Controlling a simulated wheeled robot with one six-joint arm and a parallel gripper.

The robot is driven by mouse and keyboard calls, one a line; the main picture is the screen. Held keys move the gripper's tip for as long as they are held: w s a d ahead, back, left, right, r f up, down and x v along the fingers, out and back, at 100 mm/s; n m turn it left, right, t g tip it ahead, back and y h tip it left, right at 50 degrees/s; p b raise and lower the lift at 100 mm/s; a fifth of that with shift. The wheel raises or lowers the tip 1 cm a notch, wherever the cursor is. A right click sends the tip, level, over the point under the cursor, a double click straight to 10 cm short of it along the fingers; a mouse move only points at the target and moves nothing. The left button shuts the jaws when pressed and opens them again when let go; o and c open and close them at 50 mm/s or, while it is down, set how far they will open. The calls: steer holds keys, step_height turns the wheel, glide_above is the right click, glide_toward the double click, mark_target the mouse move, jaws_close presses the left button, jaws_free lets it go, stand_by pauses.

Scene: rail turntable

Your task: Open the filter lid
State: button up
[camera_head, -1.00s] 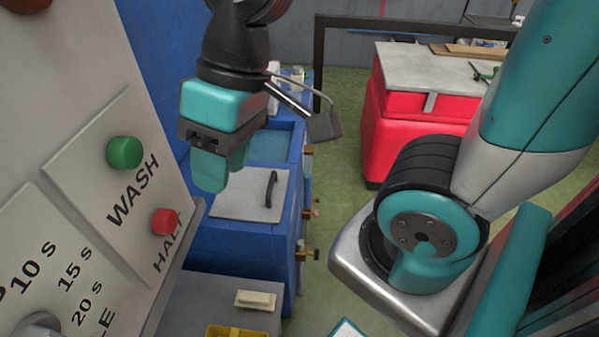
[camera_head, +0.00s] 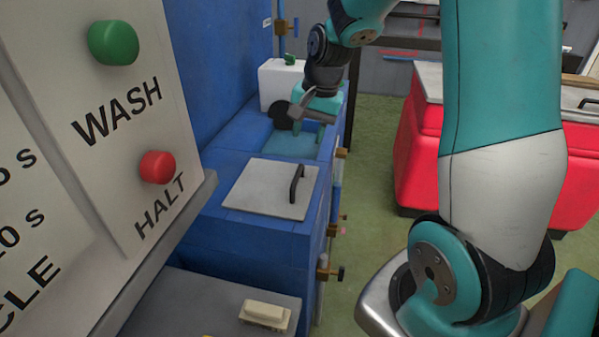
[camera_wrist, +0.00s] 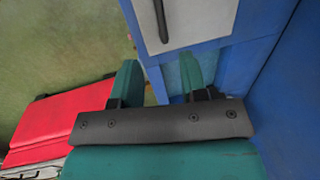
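The filter lid (camera_head: 258,188) is a pale grey square panel lying flat and closed on top of the blue unit. It has a black bar handle (camera_head: 296,184) along its right side. In the wrist view the lid (camera_wrist: 201,18) is at the top edge, with the handle (camera_wrist: 161,18) at its left. My gripper (camera_head: 318,103) is beyond the lid, over the far basin, apart from the handle. In the wrist view my gripper (camera_wrist: 161,75) has its two teal fingers spread with nothing between them. In the head view its fingertips are not clear.
A light blue recessed basin (camera_head: 291,144) lies behind the lid. Brass valves (camera_head: 326,270) stick out along the unit's right side. A control panel with a green button (camera_head: 113,42) and red button (camera_head: 157,167) fills the left. A red cabinet (camera_head: 425,155) stands right across green floor.

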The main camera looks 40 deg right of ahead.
mark_target(297, 173)
steer(key=f, duration=0.3)
steer(key=w+a+f, duration=0.1)
steer(key=f, duration=0.7)
steer(key=shift+w+a+b, duration=0.2)
steer(key=shift+w+b, duration=0.15)
steer(key=shift+w, duration=0.05)
steer(key=shift+r, duration=0.1)
jaws_close()
